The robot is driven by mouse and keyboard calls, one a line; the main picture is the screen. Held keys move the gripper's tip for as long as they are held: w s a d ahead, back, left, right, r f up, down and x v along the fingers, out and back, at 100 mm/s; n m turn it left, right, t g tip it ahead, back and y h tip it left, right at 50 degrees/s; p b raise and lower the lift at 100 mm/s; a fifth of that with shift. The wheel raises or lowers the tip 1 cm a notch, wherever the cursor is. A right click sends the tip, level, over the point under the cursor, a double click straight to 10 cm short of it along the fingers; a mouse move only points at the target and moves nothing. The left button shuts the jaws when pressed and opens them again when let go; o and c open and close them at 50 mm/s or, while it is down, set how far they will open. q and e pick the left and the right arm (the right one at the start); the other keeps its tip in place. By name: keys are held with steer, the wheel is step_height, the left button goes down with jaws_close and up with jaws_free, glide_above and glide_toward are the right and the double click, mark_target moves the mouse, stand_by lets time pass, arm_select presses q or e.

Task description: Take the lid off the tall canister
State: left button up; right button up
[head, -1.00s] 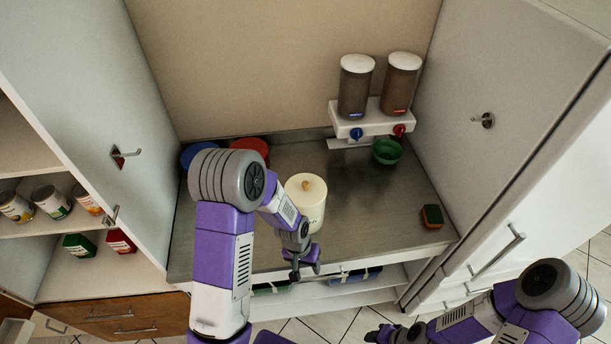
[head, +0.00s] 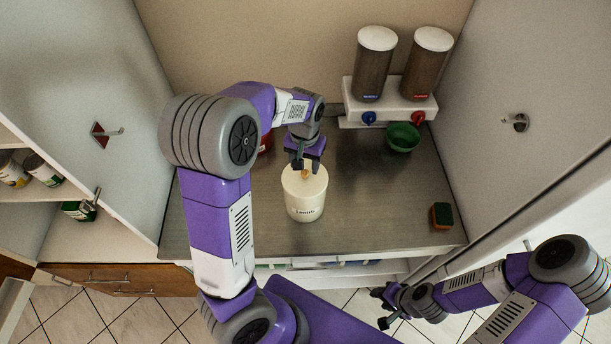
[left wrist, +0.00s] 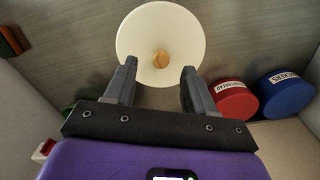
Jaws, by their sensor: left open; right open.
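The lid (left wrist: 140,38) and knob (left wrist: 160,59) also show in the left wrist view. My left gripper (head: 306,168) is open just above the knob. In the left wrist view its two fingertips (left wrist: 160,66) are on either side of the knob's near side, with nothing between them. My right gripper (head: 381,307) is open and empty, low at the right in front of the counter.
A red canister (left wrist: 236,101) and a blue canister (left wrist: 287,95) stand near the tall one. A two-tank dispenser (head: 388,99) is at the back right, with a green bowl (head: 402,138) below it. A sponge (head: 441,216) lies at right. The counter between is clear.

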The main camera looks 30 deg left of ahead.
mark_target(305, 172)
arm_select(q)
steer(key=f, duration=0.2)
steer(key=w+f, duration=0.1)
steer(key=f, duration=0.1)
steer(key=shift+a+f, duration=0.1)
steer(key=shift+a, duration=0.1)
steer(key=shift+s+f, duration=0.15)
jaws_close()
